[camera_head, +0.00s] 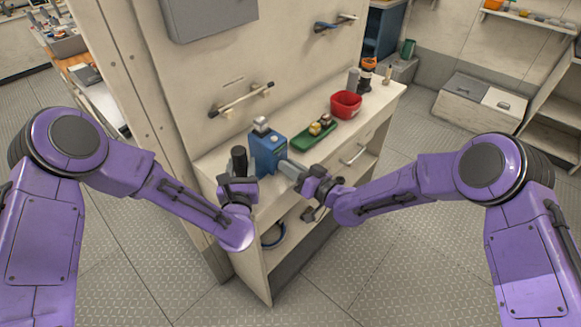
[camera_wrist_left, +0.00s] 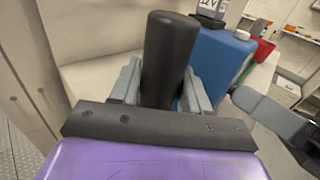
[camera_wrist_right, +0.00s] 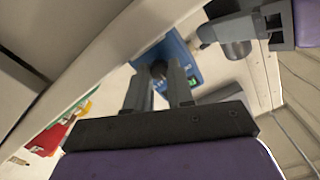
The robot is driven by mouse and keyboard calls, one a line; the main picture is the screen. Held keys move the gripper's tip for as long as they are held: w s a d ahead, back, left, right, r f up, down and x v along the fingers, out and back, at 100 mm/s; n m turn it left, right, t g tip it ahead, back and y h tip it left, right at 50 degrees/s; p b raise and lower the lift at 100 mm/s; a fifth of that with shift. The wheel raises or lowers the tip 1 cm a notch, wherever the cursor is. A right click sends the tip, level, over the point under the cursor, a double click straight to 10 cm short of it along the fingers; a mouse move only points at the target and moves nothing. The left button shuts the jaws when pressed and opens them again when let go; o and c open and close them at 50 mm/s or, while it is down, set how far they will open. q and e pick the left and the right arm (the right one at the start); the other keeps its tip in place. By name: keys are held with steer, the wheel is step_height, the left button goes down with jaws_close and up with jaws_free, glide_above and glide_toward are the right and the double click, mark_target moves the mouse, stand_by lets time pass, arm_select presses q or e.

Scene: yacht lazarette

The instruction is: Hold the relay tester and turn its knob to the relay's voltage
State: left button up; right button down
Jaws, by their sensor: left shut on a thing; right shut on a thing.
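The relay tester is a blue box (camera_head: 266,151) on the counter, with a black upright handle (camera_head: 239,160) at its left. A grey relay (camera_head: 261,124) sits on top; its label in the left wrist view (camera_wrist_left: 211,6) appears to read 12V. My left gripper (camera_head: 238,183) is shut on the black handle, which stands between its fingers in the left wrist view (camera_wrist_left: 168,60). My right gripper (camera_head: 290,171) is at the tester's front face, shut on the dark knob (camera_wrist_right: 158,68). The fingers hide much of the knob, and I cannot read its setting.
A green tray (camera_head: 312,138) with small parts lies right of the tester. A wall rail (camera_head: 241,98) is above the counter. An open shelf (camera_head: 290,235) is below.

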steer(key=shift+m, duration=0.4)
steer(key=c, duration=1)
jaws_free()
steer(key=shift+d, duration=0.1)
steer(key=v, duration=1.2)
arm_select(q)
steer(key=o, duration=1.4)
steer(key=shift+c, duration=0.2)
